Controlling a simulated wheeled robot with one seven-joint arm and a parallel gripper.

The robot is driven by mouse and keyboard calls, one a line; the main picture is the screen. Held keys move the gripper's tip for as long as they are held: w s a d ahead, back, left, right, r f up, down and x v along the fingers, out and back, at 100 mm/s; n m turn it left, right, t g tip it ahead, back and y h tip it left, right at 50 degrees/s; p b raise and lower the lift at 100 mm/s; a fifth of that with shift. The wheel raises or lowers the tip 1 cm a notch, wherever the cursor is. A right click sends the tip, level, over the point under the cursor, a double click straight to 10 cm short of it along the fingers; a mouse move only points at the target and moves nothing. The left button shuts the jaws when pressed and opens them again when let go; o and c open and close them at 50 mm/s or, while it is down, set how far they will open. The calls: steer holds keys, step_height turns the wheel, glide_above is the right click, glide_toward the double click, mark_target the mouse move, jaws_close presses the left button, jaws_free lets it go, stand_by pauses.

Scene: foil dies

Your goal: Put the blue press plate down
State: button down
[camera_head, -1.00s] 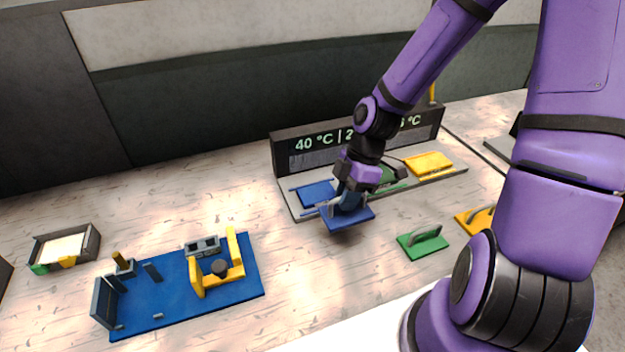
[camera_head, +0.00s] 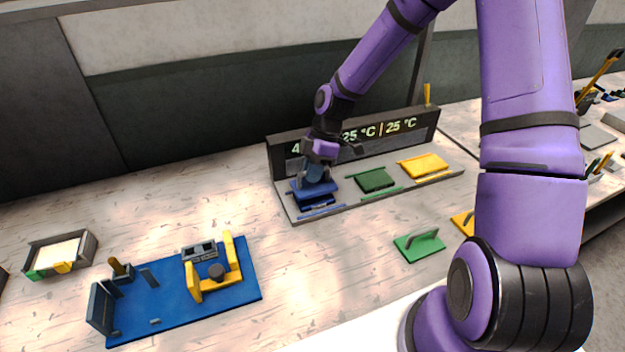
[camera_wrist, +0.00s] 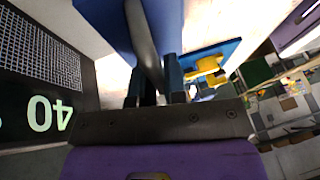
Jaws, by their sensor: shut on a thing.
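My gripper (camera_head: 316,172) is shut on the blue press plate (camera_head: 309,189) at its handle. In the head view the plate is over the blue station at the left end of the grey heating base (camera_head: 345,207); I cannot tell whether it touches the station. In the wrist view the gripper (camera_wrist: 155,90) holds the grey handle, and the blue plate (camera_wrist: 100,20) fills the top left. The gripper hides part of the plate and of the display behind it.
Beside it on the base are a green station (camera_head: 376,180) and a yellow station (camera_head: 424,164). A green handled plate (camera_head: 418,247) lies in front. A blue fixture board (camera_head: 170,302) and a small tray (camera_head: 62,254) are at the left. Wooden table is clear between.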

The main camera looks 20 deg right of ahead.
mark_target(313, 184)
steer(key=shift+f, duration=1.35)
steer(key=shift+f, duration=0.15)
steer(key=c, duration=1.2)
jaws_free()
steer(key=shift+o, duration=0.2)
